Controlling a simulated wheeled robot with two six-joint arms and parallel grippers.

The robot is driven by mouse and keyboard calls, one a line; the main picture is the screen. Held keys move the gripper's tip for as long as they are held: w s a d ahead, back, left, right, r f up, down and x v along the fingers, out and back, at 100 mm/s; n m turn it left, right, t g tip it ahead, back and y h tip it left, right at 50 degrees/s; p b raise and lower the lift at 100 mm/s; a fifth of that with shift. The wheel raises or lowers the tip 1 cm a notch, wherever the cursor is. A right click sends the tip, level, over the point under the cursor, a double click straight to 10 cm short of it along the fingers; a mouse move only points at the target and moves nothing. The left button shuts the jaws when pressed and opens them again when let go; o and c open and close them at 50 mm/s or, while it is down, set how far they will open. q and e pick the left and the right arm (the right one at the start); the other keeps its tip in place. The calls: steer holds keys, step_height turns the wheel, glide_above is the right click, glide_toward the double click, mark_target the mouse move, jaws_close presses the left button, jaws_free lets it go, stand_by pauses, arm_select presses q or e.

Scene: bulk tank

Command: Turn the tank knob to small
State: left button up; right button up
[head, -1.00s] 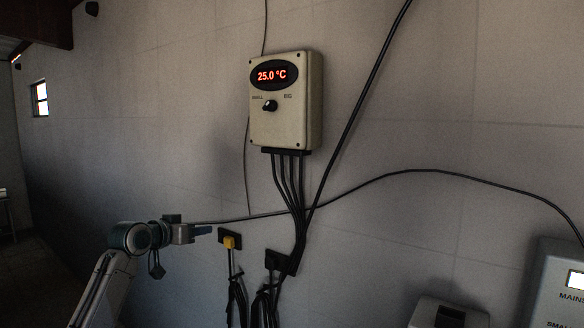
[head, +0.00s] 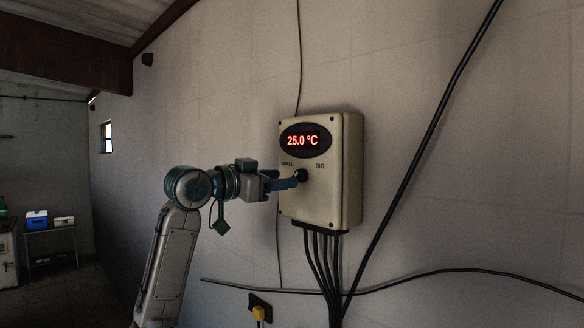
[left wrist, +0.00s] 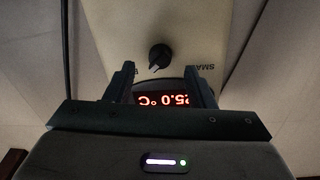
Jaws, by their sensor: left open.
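The tank knob (head: 302,174) is a small black knob on the beige control box (head: 345,190) on the wall, below a red display (head: 303,141) reading 25.0 °C. The label SMALL is left of the knob and BIG is right of it. My left gripper (head: 295,180) is in front of the box, its fingertips close to the knob and partly covering it. In the left wrist view, which is upside down, the open jaws (left wrist: 161,72) lie on either side of the knob's line (left wrist: 160,56), with nothing between them. I cannot tell whether they touch it. My right gripper is out of view.
Several black cables (head: 322,262) hang from the box's underside, and a thick cable (head: 420,150) runs diagonally on its right. A yellow plug (head: 258,312) sits low on the wall. A table with a blue box (head: 37,221) stands far left.

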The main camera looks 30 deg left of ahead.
mark_target(299, 176)
arm_select(q)
steer(key=p+x, duration=0.1)
steer(key=x, duration=0.3)
steer(key=shift+c, duration=1)
steer(key=c, duration=0.7)
steer(key=shift+c, duration=0.3)
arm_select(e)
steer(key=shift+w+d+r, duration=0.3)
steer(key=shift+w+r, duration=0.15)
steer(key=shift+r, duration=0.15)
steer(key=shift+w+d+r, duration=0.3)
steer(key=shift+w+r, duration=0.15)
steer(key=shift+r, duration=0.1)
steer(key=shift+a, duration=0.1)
